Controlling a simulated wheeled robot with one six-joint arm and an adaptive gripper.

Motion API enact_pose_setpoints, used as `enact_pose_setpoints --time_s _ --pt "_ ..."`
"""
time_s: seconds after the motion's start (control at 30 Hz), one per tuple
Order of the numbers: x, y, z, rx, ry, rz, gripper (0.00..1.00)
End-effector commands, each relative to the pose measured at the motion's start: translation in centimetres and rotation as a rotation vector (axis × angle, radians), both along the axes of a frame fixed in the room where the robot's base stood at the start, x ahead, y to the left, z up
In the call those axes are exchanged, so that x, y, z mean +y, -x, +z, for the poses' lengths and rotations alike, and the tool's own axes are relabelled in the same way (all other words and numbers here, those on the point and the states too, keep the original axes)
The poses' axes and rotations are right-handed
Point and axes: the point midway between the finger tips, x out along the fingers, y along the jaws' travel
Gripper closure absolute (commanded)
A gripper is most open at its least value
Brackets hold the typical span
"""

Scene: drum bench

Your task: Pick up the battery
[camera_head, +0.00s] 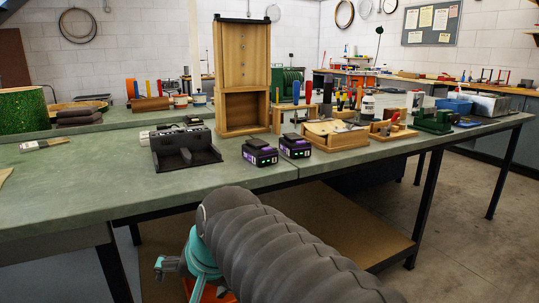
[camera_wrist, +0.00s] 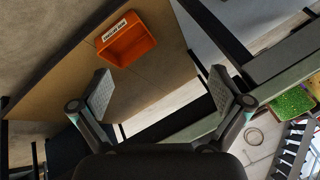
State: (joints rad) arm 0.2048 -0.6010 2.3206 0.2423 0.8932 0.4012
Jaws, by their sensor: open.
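Two black and purple batteries with small green lights stand side by side near the front edge of the green bench top (camera_head: 100,188). The left battery (camera_head: 259,153) is slightly nearer the edge than the right battery (camera_head: 295,146). My gripper (camera_wrist: 161,93) is open, with nothing between its fingers. In the head view, my gripper (camera_head: 167,266) is low in front of the bench, below the batteries and apart from them; my arm hides part of it. Neither battery can be made out in the wrist view.
A black charger-like holder (camera_head: 184,150) stands left of the batteries, and a tall wooden cabinet (camera_head: 242,75) behind them. A wooden tray (camera_head: 335,133) is to the right. An orange labelled bin (camera_wrist: 127,39) sits on the lower shelf. Bench legs and edge are near my arm.

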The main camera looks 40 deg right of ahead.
Motion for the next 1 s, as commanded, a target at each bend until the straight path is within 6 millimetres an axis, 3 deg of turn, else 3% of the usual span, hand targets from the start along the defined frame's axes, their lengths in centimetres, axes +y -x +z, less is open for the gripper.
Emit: enact_pose_setpoints --time_s 0.1,0.17,0.3,0.43,0.63,0.8,1.0 --pt "-3.7 -4.5 3.0 -0.040 -0.287 -0.382 0.00" --pt "-5.9 -6.5 4.6 -0.065 -0.439 -0.564 0.00" --pt "-12.2 -10.4 8.2 -0.130 -0.801 -0.955 0.00" --pt "-19.2 -12.5 11.1 -0.194 -1.147 -1.264 0.00" --pt "-28.6 -13.0 14.6 -0.277 -1.598 -1.561 0.00" --pt "-32.7 -12.6 16.0 -0.310 -1.804 -1.655 0.00" --pt "-33.7 -14.2 15.6 -0.310 -1.853 -1.673 0.00"
